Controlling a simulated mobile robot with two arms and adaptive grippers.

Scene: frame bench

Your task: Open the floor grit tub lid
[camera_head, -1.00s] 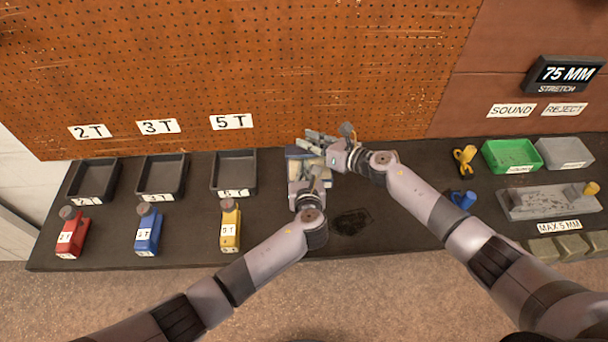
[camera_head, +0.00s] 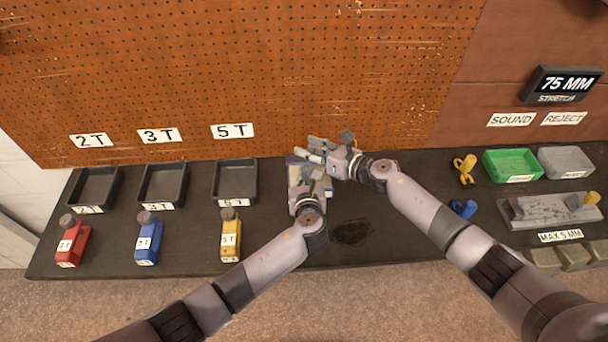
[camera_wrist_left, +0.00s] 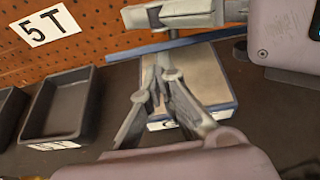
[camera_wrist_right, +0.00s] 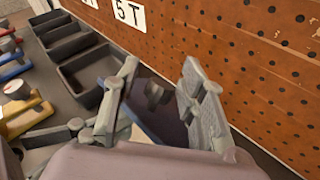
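The grit tub (camera_head: 297,162) stands at the middle back of the bench, largely hidden by my grippers in the head view. In the left wrist view, its beige face (camera_wrist_left: 207,75) has a blue edge and a partly hidden front label. A thin blue strip (camera_wrist_left: 130,53) runs behind it; I cannot tell whether this is the lid raised. My left gripper (camera_wrist_left: 160,78) is over the tub with its fingertips together; nothing clear shows between them. My right gripper (camera_wrist_right: 158,80) is open at the back of the tub, with a blue-edged dark surface (camera_wrist_right: 148,122) below its fingers.
Black trays (camera_head: 235,182) and red, blue and yellow blocks (camera_head: 230,236) are on the left. Yellow (camera_head: 464,168) and blue (camera_head: 463,208) pieces, a green bin (camera_head: 512,165), a grey bin (camera_head: 566,162) and a grey fixture (camera_head: 548,211) are on the right. The pegboard (camera_head: 250,70) rises behind.

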